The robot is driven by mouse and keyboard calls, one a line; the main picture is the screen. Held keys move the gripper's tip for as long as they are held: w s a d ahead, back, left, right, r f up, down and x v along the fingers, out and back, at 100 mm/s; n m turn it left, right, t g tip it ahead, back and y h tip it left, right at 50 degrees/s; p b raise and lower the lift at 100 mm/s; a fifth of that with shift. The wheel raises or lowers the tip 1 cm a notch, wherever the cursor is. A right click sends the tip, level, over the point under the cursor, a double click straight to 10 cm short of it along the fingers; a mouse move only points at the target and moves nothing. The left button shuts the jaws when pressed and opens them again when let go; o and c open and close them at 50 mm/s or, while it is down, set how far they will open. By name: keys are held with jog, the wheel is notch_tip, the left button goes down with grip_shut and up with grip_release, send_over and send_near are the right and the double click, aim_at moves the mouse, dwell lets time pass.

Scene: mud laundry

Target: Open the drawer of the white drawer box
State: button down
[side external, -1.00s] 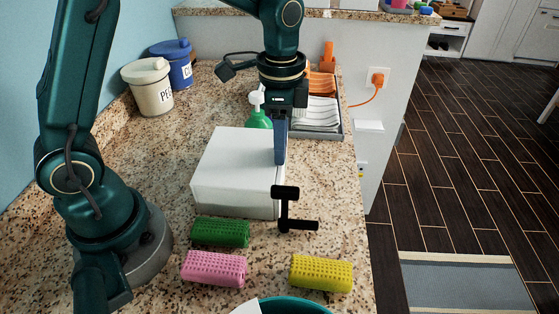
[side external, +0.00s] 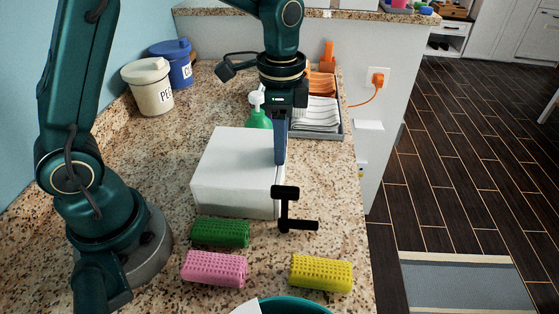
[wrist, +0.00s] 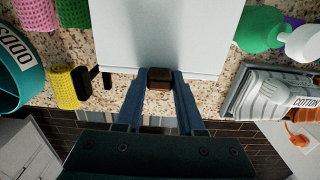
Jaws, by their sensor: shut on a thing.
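The white drawer box (side external: 235,155) stands on the speckled counter, below my gripper (side external: 280,158). The box also fills the top middle of the wrist view (wrist: 168,30). My gripper's blue fingers point down at the box's front edge. In the wrist view, the fingers (wrist: 160,88) are closed around a small dark brown handle (wrist: 160,75) on the box front. The handle is hidden behind the fingers in the side view. The drawer looks closed or nearly so; I see no clear gap.
A black T-shaped thing (side external: 286,208) stands close to the box's near corner. Behind are a green bottle (side external: 258,116) and a grey rack (side external: 318,118). The counter's edge is right of the box.

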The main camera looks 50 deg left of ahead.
jog(key=w+d, duration=0.6)
dwell(0.4)
jog(key=shift+w, duration=0.1)
jog(key=c, duration=0.5)
grip_release()
jog(key=shift+r, duration=0.15)
jog(key=shift+r, duration=2.45)
jog(key=shift+c, duration=0.4)
